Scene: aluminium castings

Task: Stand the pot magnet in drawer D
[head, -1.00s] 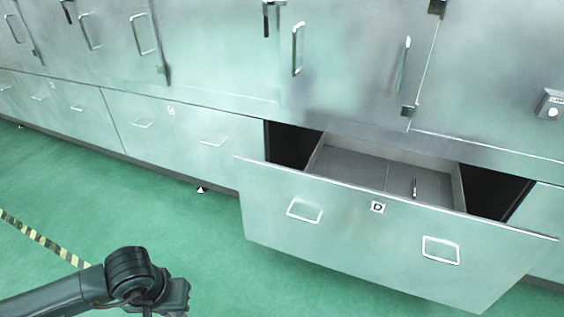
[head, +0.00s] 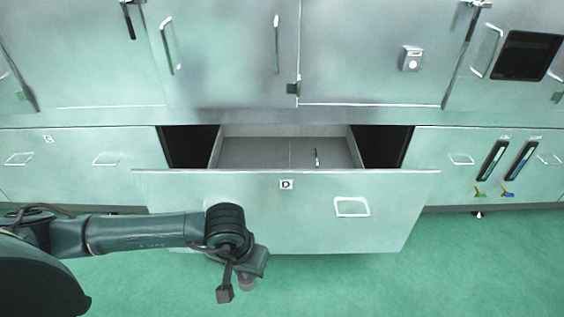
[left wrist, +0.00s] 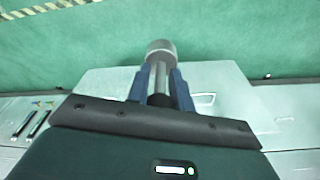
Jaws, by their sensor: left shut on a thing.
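Drawer D (head: 300,212) is pulled open at the middle of the head view, marked with a D label. Its grey inside (head: 255,153) is visible from above. My left gripper (head: 247,272) is in front of the drawer's face, lower in the picture than the drawer's top edge. It is shut on the pot magnet (head: 246,284), a grey cylinder partly hidden by the gripper. In the left wrist view, the magnet (left wrist: 160,49) sticks out beyond the blue fingers of the gripper (left wrist: 159,80). My right gripper is not in view.
A small thin upright thing (head: 317,156) is inside the drawer, right of a seam in its floor. Closed cabinet doors (head: 225,55) rise behind. Two dark tools (head: 507,162) hang on the right front. The green floor (head: 480,270) is clear at right.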

